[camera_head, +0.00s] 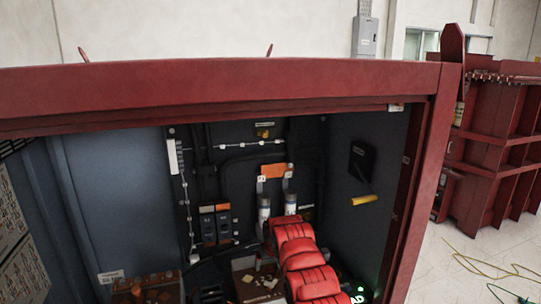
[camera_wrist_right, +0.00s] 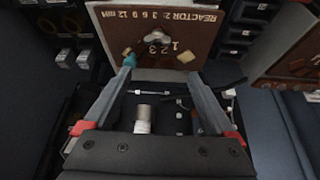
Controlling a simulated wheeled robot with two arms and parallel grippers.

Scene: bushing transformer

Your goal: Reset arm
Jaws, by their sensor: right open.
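My right arm, with red segments, reaches into the open cabinet from the lower right in the head view; its gripper there is hidden or hard to make out. In the right wrist view my right gripper (camera_wrist_right: 160,73) is open, its two grey fingers spread apart with nothing seen held between them. Beyond the fingertips is a brown panel (camera_wrist_right: 112,22) marked "REACTOR" with a pale knob-like part (camera_wrist_right: 154,34). A metal cylinder (camera_wrist_right: 142,119) shows lower down between the fingers, apart from them. My left gripper is in neither view.
A red cabinet frame (camera_head: 220,84) surrounds the dark interior. Inside are brown-topped boxes (camera_head: 155,283), dark switch modules (camera_head: 208,228), two pale-topped cylinders (camera_head: 264,207) below an orange part (camera_head: 272,171), and a yellow handle-like piece (camera_head: 364,200). Cables (camera_head: 485,268) lie on the floor at right.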

